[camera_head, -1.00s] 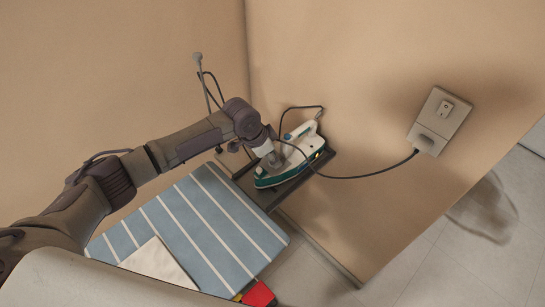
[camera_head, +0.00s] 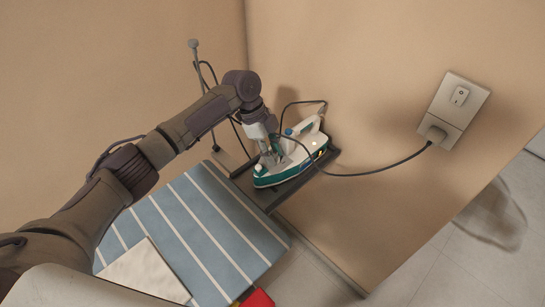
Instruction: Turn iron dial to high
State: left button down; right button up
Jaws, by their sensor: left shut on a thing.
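The white and teal iron (camera_head: 297,160) rests on a dark stand (camera_head: 262,194) at the end of the ironing board. Its dial is hidden or too small to make out. My left gripper (camera_head: 272,156) reaches in from the left and is at the near-left side of the iron's body. It is shut on a part of the iron; its fingertips and the exact part held are hard to see. My right gripper is not in view.
The blue striped ironing board (camera_head: 205,225) carries a folded pale cloth (camera_head: 147,272). A black cord (camera_head: 372,172) runs from the iron to a wall outlet (camera_head: 455,108). A red object (camera_head: 257,299) shows at the bottom edge. Walls close in behind the stand.

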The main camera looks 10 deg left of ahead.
pick_arm(q)
jog(key=shift+m+g+b, duration=0.3)
jog(key=shift+m+b, duration=0.25)
jog(key=shift+m, duration=0.25)
jog(key=c, duration=0.8)
grip_release()
jog(key=shift+r, duration=0.1)
